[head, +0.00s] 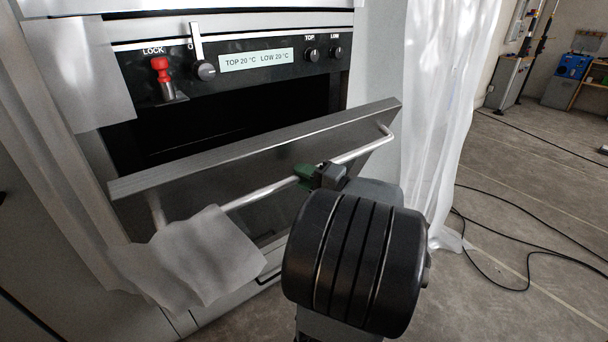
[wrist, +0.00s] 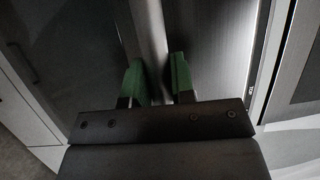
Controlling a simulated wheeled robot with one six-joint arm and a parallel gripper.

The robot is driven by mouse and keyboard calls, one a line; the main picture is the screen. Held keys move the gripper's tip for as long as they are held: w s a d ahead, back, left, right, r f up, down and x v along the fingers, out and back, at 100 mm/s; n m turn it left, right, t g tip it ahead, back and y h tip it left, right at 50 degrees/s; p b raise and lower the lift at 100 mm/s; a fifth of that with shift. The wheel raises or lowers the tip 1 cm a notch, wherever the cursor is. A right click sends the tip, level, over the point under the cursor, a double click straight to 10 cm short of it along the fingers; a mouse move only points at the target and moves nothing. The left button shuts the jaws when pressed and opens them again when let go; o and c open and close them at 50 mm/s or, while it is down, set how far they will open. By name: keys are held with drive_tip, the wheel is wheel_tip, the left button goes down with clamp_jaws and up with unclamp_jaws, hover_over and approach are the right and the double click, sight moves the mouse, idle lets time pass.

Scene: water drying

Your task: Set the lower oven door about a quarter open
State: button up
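The oven door (head: 225,168) below the control panel is tilted partly open, its top edge leaning out from the dark oven cavity (head: 225,125). A silver bar handle (head: 268,190) runs across its front. My gripper (head: 314,173) is at the handle, right of its middle. In the wrist view, the green fingertips of my gripper (wrist: 157,78) lie on either side of the handle bar (wrist: 150,35) and look closed on it. The exact contact is dark and hard to see.
A red-topped lock (head: 161,75) and knobs sit on the control panel (head: 130,62); its display reads TOP 20 °C LOW 20 °C. A translucent curtain (head: 440,120) hangs at right. Black cables (head: 530,215) lie on the floor.

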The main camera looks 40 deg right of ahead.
drive_tip(key=o, duration=0.4)
drive_tip(key=shift+w, duration=0.1)
drive_tip(key=shift+o, duration=0.2)
drive_tip(key=p+v, duration=0.1)
drive_tip(key=v, duration=1.2)
drive_tip(key=shift+s, duration=0.45)
drive_tip(key=shift+d, duration=0.1)
drive_tip(key=w+a+r+n+g+y+p, duration=0.2)
drive_tip(key=w+a+n+g+p, duration=0.15)
drive_tip(key=a+g+p, duration=0.4)
drive_tip(key=w+a+r+n+g+y+p, duration=0.2)
drive_tip(key=w+a+g+p, duration=0.25)
drive_tip(key=a, duration=0.55)
drive_tip(key=a+r+n+g+h+p, duration=0.2)
drive_tip(key=a+r+n+h+p, duration=0.6)
drive_tip(key=p, duration=0.3)
drive_tip(key=shift+w+a+r+n+h, duration=0.25)
drive_tip(key=shift+a+r+n+h, duration=0.2)
drive_tip(key=shift+a+n, duration=0.4)
